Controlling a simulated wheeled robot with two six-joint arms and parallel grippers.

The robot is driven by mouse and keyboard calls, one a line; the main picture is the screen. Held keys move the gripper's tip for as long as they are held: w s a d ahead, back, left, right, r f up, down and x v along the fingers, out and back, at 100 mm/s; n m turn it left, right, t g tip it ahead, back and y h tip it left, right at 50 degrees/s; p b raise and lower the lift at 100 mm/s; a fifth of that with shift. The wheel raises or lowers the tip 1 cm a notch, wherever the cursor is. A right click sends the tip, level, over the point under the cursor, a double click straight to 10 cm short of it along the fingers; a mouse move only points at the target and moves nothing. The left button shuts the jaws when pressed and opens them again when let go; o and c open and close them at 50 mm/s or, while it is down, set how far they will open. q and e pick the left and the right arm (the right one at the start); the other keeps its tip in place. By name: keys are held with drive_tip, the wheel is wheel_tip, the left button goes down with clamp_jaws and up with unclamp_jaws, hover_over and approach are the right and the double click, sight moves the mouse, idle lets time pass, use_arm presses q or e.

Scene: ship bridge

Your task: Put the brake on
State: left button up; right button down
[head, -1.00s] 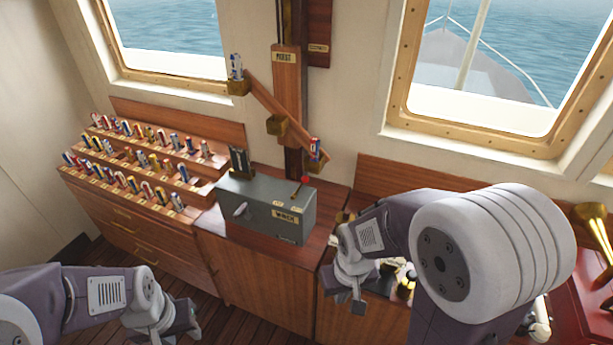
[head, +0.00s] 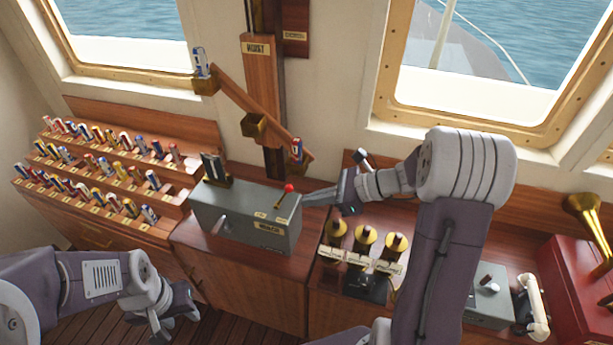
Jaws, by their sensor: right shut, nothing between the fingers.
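The grey winch box (head: 245,219) sits on the wooden cabinet, with a nameplate on its front and two small brass labels on top. A crank handle (head: 222,224) is on the box's front. My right gripper (head: 308,199) is shut and empty, its tips just right of the red knob; I cannot tell whether they touch it. My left gripper (head: 176,314) hangs low in front of the cabinets, away from the box; its finger gap is unclear.
A sloping wooden arm (head: 240,97) on a post rises behind the box. Stepped racks (head: 110,165) of small coloured flags stand left. Brass-topped instruments (head: 365,238), a grey box (head: 490,301) and a red cabinet (head: 580,270) lie right.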

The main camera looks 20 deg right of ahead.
drive_tip(key=d+m+t, duration=0.1)
drive_tip(key=d+m, duration=0.1)
drive_tip(key=d, duration=0.3)
drive_tip(key=m+t+h+p, duration=0.1)
drive_tip(key=p, duration=0.2)
approach(283, 196)
drive_tip(key=w+a, duration=0.1)
drive_tip(key=a, duration=0.1)
use_arm(q)
drive_tip(key=r, duration=0.2)
drive_tip(key=s+r, duration=0.1)
drive_tip(key=shift+s+r, duration=0.1)
drive_tip(key=shift+r, duration=0.3)
use_arm(e)
drive_tip(key=shift+w+d+f, duration=0.2)
drive_tip(key=shift+w+f, duration=0.1)
drive_tip(key=shift+w, duration=0.05)
use_arm(q)
drive_tip(key=shift+r, duration=0.1)
use_arm(e)
drive_tip(key=shift+r, duration=0.1)
